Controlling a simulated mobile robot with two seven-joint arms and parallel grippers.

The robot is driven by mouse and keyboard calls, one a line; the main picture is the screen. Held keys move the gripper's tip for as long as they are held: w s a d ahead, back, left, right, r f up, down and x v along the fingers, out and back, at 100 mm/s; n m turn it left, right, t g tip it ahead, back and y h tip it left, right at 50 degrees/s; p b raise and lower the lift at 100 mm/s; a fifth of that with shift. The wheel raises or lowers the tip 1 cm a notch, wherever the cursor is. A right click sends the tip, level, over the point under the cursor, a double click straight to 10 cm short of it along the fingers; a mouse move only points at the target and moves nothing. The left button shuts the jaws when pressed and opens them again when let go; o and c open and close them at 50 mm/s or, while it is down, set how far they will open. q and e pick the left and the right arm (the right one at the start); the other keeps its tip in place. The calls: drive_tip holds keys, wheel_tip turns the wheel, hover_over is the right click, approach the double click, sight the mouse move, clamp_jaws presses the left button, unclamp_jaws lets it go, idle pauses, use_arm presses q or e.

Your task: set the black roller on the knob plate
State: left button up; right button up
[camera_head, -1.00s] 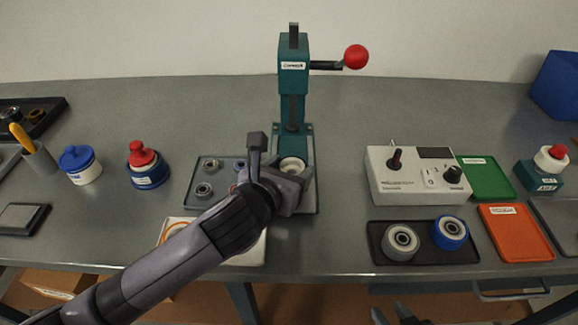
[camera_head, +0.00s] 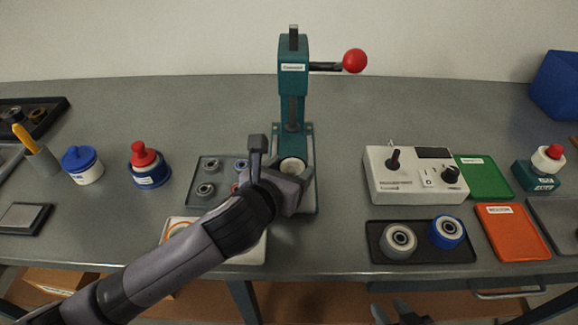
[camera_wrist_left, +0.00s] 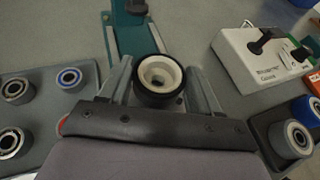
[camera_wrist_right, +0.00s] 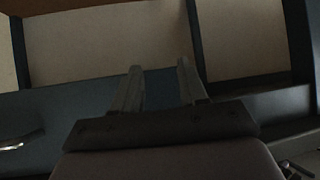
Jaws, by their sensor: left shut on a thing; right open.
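The black roller, with a pale cream hub, sits between my left fingers in the left wrist view (camera_wrist_left: 158,80). In the head view its pale top (camera_head: 292,167) shows at the base of the green press. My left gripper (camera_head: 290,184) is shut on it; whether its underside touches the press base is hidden. No label reads clearly as the knob plate; I cannot tell which piece it is. The white control box (camera_head: 415,178) carries a black lever and a round knob. My right gripper (camera_wrist_right: 160,85) is open and empty, low in front of the table.
The green press (camera_head: 293,110) rises behind my left gripper, its red-ball lever to the right. A black tray (camera_head: 418,256) holds a grey and a blue roller. Green (camera_head: 487,178) and orange (camera_head: 513,232) plates lie right. A bearing tray (camera_head: 219,169) lies left of the press.

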use_arm(q)
drive_tip(key=shift+f+b, duration=0.3)
drive_tip(key=shift+f, duration=0.3)
idle(0.3)
drive_tip(key=o, duration=0.8)
drive_tip(key=p+v, duration=0.2)
drive_tip(key=shift+s+a+r+p, duration=0.15)
drive_tip(key=shift+s+r+p, duration=0.15)
drive_tip(key=shift+s+a, duration=0.2)
drive_tip(key=shift+s, duration=0.35)
drive_tip(key=shift+v, duration=3.55)
drive_tip(key=shift+w+r, duration=0.1)
drive_tip(key=shift+r, duration=0.05)
